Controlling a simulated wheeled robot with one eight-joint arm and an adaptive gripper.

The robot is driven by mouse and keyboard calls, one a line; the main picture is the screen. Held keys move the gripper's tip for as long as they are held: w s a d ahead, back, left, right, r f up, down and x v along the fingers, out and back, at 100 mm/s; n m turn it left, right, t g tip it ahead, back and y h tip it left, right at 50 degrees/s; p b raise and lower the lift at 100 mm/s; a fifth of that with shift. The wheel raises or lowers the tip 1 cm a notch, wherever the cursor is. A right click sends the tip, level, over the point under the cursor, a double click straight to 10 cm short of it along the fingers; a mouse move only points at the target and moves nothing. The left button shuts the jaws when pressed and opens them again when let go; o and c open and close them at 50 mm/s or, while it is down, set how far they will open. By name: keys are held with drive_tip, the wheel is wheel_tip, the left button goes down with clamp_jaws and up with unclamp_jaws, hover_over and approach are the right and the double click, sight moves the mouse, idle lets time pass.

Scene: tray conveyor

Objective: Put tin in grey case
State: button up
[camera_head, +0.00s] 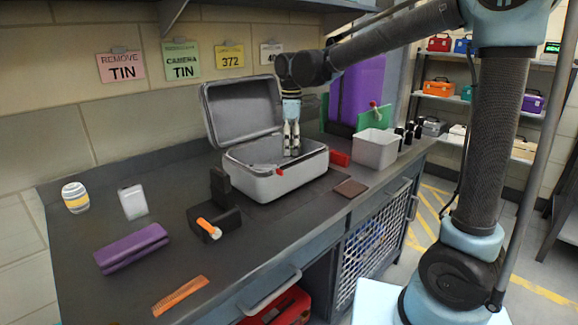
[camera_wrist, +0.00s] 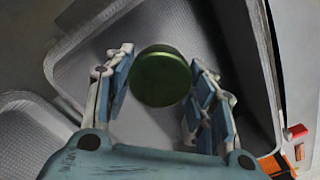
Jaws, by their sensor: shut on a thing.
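The grey case (camera_head: 259,182) stands open on the dark counter, its lid (camera_head: 240,108) raised at the back. My gripper (camera_head: 291,151) points down into the case, its fingertips at or just below rim level. In the wrist view my gripper (camera_wrist: 160,95) has its two fingers on either side of a round tin with a green top (camera_wrist: 163,80) and is shut on it. The grey textured inside of the case (camera_wrist: 215,30) lies around and behind the tin. I cannot tell whether the tin touches the case floor. The head view hides the tin.
A white-grey bin (camera_head: 376,150), a red block (camera_head: 340,157) and a brown flat piece (camera_head: 350,188) are right of the case. A black holder (camera_head: 213,222), white box (camera_head: 133,202), yellow-banded jar (camera_head: 76,197), purple case (camera_head: 132,248) and orange comb (camera_head: 180,295) are left.

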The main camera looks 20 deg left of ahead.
drive_tip(key=shift+f, duration=3.1)
drive_tip(key=o, duration=1.1)
drive_tip(key=shift+f, duration=0.1)
wheel_tip(320, 180, up, 12)
drive_tip(key=shift+r, duration=0.15)
